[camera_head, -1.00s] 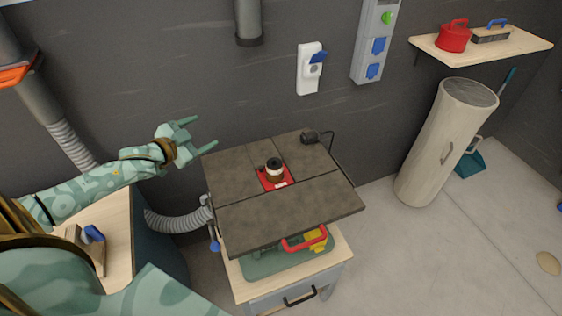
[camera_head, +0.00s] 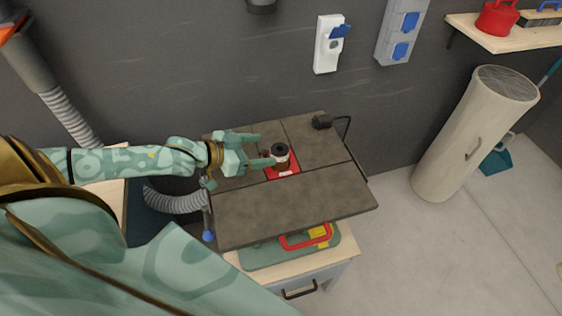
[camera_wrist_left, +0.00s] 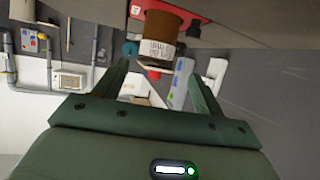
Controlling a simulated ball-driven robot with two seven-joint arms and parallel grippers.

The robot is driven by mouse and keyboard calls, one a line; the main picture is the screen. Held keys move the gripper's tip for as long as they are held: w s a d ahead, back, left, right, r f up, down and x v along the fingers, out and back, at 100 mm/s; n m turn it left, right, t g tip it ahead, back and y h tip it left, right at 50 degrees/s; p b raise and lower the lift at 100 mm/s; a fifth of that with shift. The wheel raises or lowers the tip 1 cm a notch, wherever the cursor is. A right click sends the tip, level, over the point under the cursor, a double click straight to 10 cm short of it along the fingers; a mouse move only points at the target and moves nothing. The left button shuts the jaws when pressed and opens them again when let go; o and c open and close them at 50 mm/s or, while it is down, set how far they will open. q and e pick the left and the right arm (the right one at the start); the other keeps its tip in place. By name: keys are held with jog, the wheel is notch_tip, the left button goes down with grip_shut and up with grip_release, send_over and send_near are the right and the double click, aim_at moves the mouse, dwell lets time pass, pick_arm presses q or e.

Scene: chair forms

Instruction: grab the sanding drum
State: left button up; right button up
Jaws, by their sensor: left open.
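The sanding drum (camera_head: 280,156) is a small upright brown cylinder with a dark and pale top. It stands on a red plate (camera_head: 288,171) set in the dark table top (camera_head: 310,200). In the left wrist view the drum (camera_wrist_left: 160,38) shows brown with a pale printed band, in line with the gap between my fingers. My left gripper (camera_head: 265,149) is open and level with the table top, just left of the drum. Its fingertips are close to the drum; I cannot tell whether they touch it. My right gripper is not in view.
A red handle (camera_head: 306,240) is below the front edge. A ribbed hose (camera_head: 175,201) is at the left. A pale cylinder (camera_head: 470,135) stands right. The table's right side is clear.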

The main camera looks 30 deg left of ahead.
aim_at(274, 151)
pick_arm(q)
jog(key=shift+w+d+f, duration=0.15)
jog(key=shift+w+d, duration=0.1)
jog(key=shift+w, duration=0.1)
jog(key=x, duration=0.2)
jog(key=b+x, duration=0.1)
jog(key=x, duration=0.2)
jog(key=shift+d+f, duration=0.4)
jog(key=shift+c, duration=0.3)
jog(key=c, duration=1)
jog(key=shift+c, duration=0.4)
jog(key=shift+r, duration=0.15)
